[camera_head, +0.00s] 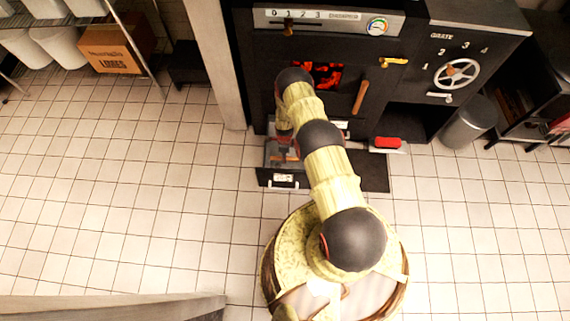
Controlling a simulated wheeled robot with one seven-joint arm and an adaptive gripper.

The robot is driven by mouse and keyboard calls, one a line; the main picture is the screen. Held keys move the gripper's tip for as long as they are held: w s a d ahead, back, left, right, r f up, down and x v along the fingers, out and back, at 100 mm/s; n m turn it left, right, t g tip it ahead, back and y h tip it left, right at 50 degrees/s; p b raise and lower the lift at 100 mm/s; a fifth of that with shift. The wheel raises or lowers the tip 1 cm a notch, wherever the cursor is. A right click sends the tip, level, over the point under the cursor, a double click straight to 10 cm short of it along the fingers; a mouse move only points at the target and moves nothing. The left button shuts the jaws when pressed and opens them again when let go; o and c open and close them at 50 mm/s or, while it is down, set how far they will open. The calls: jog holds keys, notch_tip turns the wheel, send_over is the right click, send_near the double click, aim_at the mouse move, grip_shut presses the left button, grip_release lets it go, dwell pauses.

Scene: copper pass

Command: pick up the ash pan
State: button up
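What looks like the ash pan (271,158), a grey open tray, sits low in front of the black stove (262,112). A dark front with a pale handle (283,180) is at its near side. My arm reaches from the lower middle up to the stove front and bends down over the pan. My gripper (285,147) is above or inside the pan, small and partly hidden by my arm. I cannot tell whether its fingers touch the pan or are open or shut.
The stove has a glowing fire opening (322,74) and a wooden handle (360,97). A red-handled thing (388,142) lies right of my arm. A grey bin (469,122) stands further right. The tiled floor at left is clear.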

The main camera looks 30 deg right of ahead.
jog(key=f+b, duration=0.1)
jog(key=f, duration=0.1)
jog(key=f+b, duration=0.1)
jog(key=f, duration=0.1)
jog(key=shift+w+d+f, duration=0.1)
jog(key=shift+d+f, duration=0.1)
jog(key=shift+f, duration=0.15)
jog(key=shift+c, duration=0.2)
grip_shut()
dwell(0.6)
